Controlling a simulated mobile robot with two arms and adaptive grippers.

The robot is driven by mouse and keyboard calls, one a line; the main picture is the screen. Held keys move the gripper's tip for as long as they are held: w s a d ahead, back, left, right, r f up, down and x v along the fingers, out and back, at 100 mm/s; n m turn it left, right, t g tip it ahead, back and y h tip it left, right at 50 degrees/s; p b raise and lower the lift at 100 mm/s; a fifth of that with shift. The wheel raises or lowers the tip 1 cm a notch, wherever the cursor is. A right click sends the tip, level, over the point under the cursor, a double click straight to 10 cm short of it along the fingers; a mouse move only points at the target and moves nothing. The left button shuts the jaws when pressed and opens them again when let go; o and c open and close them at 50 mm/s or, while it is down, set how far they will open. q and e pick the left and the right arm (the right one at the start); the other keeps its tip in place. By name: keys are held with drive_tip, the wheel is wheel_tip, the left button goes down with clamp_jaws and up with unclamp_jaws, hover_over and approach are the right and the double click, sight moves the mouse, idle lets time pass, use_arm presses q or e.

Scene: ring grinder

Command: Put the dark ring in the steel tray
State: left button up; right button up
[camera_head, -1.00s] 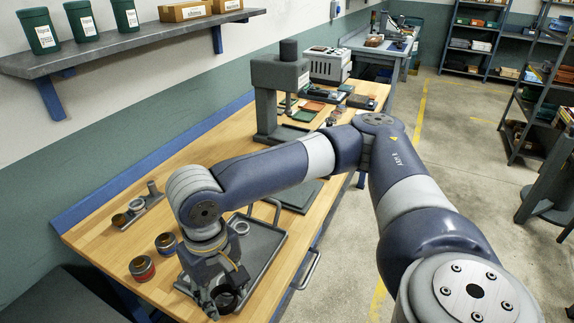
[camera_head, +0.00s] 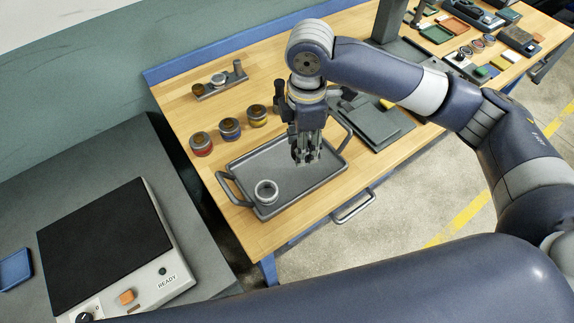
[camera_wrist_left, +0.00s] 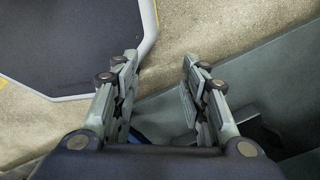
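The steel tray (camera_head: 250,160) lies on the wooden bench, a handle at each end. A grey ring (camera_head: 266,192) lies flat in its near end, apart from my gripper; its shade looks mid-grey, and I see no clearly darker ring. My right gripper (camera_head: 307,158) comes in from the right and points down over the tray's far half. Its fingers are small and dark here, so their gap and anything between them cannot be told. My left gripper (camera_wrist_left: 158,82) shows in the left wrist view, fingers apart and nothing between them. It is outside the head view.
Red (camera_head: 201,143), blue (camera_head: 229,128) and yellow (camera_head: 257,115) banded jars stand behind the tray. A fixture (camera_head: 218,82) with a pale ring is farther back. A dark plate (camera_head: 378,125) lies right of the tray. A scale-like device (camera_head: 110,245) stands at left.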

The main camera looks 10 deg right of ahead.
drive_tip(key=a+n, duration=0.1)
drive_tip(key=n, duration=0.2)
drive_tip(key=n+p, duration=0.2)
hover_over(294, 177)
wheel_tip(294, 177, down, 7)
wheel_tip(294, 177, down, 4)
drive_tip(key=shift+a+r, duration=0.1)
drive_tip(key=shift+r, duration=0.1)
use_arm(q)
drive_tip(key=r, duration=0.2)
drive_tip(key=w+d, duration=0.1)
drive_tip(key=shift+r, duration=0.4)
use_arm(e)
drive_tip(key=shift+f, duration=0.3)
drive_tip(key=o, duration=1.1)
drive_tip(key=shift+f, duration=0.1)
